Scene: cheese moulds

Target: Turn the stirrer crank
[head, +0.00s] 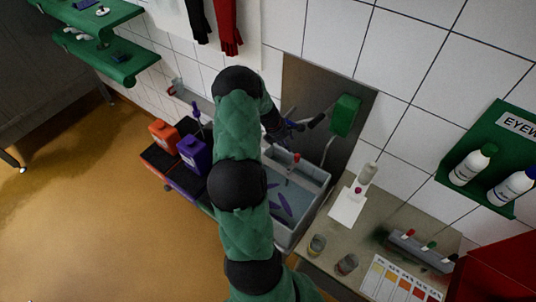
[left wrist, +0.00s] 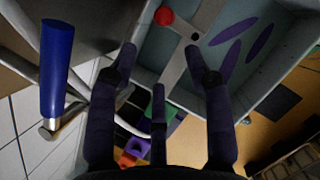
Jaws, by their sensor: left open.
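A green box (head: 346,115) is on the grey panel behind the tub, with a metal arm and a dark handle (head: 316,121) to its left. In the left wrist view a blue cylindrical handle (left wrist: 57,70) on a metal end stands at the left, outside my fingers; it looks like the crank grip. My left gripper (head: 290,128) is beside the dark handle, partly hidden by my arm. It is open and empty, fingers spread, in the left wrist view (left wrist: 158,62). A grey tub (head: 325,180) below has a bar with a red knob (head: 297,157). My right gripper is not in view.
Orange (head: 163,134) and purple (head: 193,153) containers stand left of my arm. The counter (head: 330,262) at right holds jars, a white bottle (head: 367,174) and a colour chart. An eyewash station (head: 512,130) is on the wall. The floor at left is clear.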

